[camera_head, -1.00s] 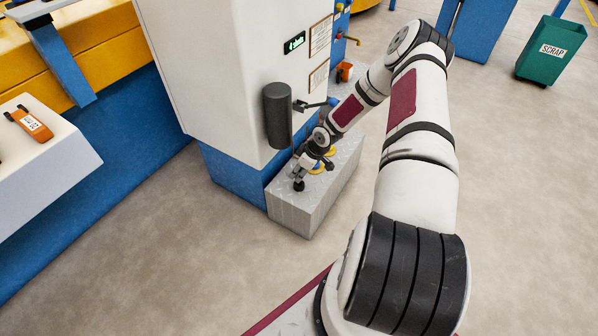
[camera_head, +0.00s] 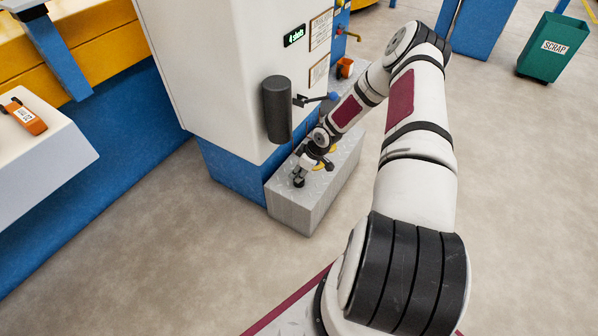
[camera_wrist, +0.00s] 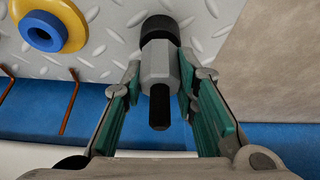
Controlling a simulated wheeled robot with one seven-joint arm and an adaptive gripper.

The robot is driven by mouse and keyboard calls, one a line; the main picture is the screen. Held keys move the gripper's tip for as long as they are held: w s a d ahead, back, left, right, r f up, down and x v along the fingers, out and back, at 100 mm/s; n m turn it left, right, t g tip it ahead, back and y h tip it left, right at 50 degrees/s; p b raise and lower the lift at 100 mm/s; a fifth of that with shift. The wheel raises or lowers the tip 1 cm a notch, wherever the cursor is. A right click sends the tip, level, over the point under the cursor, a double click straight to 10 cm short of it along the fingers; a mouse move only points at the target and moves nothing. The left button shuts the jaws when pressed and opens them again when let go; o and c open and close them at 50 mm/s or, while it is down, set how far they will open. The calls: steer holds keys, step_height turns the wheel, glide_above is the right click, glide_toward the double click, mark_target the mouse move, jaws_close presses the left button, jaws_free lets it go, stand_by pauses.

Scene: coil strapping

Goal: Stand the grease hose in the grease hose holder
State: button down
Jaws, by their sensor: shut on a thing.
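My gripper (camera_wrist: 160,84) is shut on a grey, hex-sided fitting (camera_wrist: 158,62), which I take for the grease hose. A short black rod shows at its near end and a wider round black piece (camera_wrist: 160,27) at its far end. I cannot tell whether that black piece belongs to the hose or is the holder around its end. In the head view my gripper (camera_head: 305,168) is low over the grey tread-plate step (camera_head: 291,208), with the black piece (camera_head: 299,182) at or just above its top near the front. No holder can be made out for certain.
A yellow ring with a blue centre (camera_wrist: 43,31) sits on the plate beside my gripper. A white and blue cabinet (camera_head: 205,70) with a dark cylinder (camera_head: 277,110) and a blue-tipped lever stands close to the arm. Floor right of the step is clear.

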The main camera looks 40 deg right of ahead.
steer(key=shift+f, duration=0.4)
steer(key=c, duration=1.2)
jaws_free()
steer(key=shift+r, duration=0.1)
steer(key=v, duration=1.2)
